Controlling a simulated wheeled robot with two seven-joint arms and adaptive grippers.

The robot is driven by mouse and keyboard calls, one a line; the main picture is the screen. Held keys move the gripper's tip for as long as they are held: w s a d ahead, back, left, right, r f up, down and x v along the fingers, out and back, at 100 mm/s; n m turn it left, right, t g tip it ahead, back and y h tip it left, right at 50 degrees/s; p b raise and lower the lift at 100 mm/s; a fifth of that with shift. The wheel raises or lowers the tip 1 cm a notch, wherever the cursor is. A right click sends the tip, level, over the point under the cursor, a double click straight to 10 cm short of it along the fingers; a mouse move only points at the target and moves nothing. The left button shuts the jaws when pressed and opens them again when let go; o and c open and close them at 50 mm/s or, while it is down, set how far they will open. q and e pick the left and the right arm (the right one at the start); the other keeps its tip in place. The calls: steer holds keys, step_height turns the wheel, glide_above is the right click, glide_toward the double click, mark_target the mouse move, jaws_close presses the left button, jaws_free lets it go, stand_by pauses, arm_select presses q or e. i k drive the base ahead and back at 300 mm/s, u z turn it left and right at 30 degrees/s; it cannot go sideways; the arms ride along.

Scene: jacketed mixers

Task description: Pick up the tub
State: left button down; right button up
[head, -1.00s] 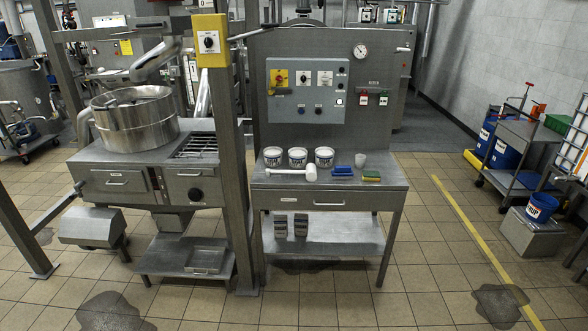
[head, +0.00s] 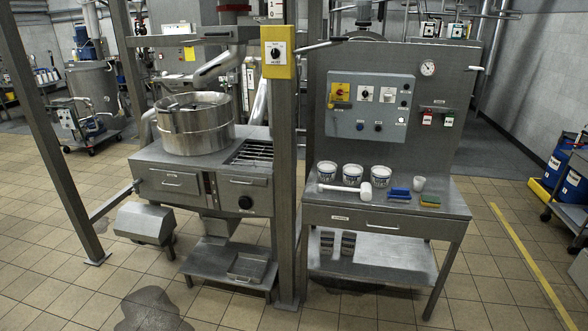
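Three white tubs with dark labels stand in a row on the steel bench (head: 455,205) right of centre: a left tub (head: 326,171), a middle tub (head: 352,175) and a right tub (head: 381,177). They are upright and slightly apart. A white mallet (head: 345,189) lies in front of them. Neither of my grippers shows in the head view.
Blue brushes (head: 399,193), a green-and-yellow sponge (head: 429,201) and a small white cup (head: 419,183) are on the bench. A steel post (head: 283,170) and a mixer (head: 195,125) stand left of it. The floor in front is open, with a dark wet patch (head: 148,312).

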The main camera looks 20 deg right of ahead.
mark_target(352, 175)
steer(key=u, duration=0.45)
steer(key=i, duration=2.5)
steer(key=z, duration=0.7)
